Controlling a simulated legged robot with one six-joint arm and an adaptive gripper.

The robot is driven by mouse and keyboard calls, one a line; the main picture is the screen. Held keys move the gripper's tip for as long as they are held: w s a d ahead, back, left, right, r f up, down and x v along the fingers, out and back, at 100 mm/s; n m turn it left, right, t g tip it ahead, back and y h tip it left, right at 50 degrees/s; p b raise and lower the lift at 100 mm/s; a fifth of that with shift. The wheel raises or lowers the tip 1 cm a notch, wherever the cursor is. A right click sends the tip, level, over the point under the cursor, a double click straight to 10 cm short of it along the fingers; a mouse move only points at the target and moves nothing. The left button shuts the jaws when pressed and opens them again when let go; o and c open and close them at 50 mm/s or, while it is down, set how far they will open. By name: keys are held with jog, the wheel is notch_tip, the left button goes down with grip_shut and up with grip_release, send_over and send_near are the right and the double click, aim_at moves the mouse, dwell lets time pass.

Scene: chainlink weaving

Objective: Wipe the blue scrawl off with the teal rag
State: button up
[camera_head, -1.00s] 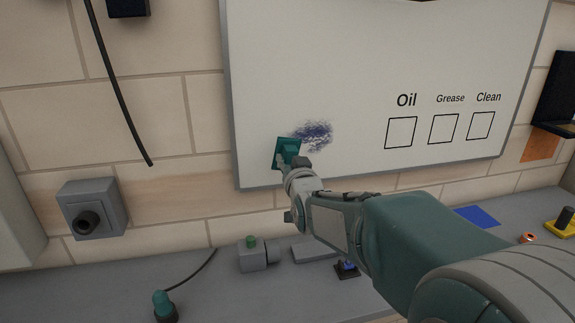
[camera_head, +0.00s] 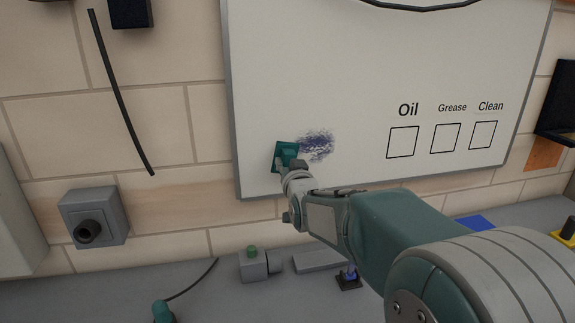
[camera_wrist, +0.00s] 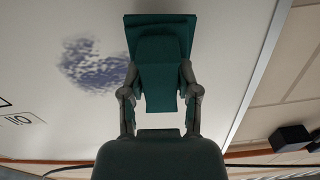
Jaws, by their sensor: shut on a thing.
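The blue scrawl (camera_head: 316,144) is a smudged patch low on the whiteboard (camera_head: 340,80), left of the printed boxes. The teal rag (camera_head: 279,152) is a flat square at the scrawl's left edge, in front of the board. My gripper (camera_head: 287,158) is shut on it. In the wrist view the rag (camera_wrist: 160,22) sits between the fingers of my gripper (camera_wrist: 162,80). There the scrawl (camera_wrist: 95,68) shows to the left of the rag. I cannot tell whether the rag touches the board.
The board has a grey frame and boxes under Oil, Grease and Clean (camera_head: 483,135). A grey wall box (camera_head: 94,216) is at the left. The counter below holds a small box with a green button (camera_head: 253,264) and a grey bar (camera_head: 317,261). A black cable (camera_head: 120,95) hangs left of the board.

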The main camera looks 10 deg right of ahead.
aim_at(287, 156)
jog(key=shift+w+a, duration=0.2)
jog(key=shift+w, duration=0.1)
jog(key=shift+w+d, duration=0.1)
jog(key=shift+w, duration=0.5)
jog(key=shift+d, duration=0.1)
jog(key=shift+d, duration=6.65)
jog(key=shift+a, duration=6.7)
jog(key=shift+a+r, duration=0.15)
jog(key=shift+r, duration=1.25)
jog(key=shift+d, duration=6.95)
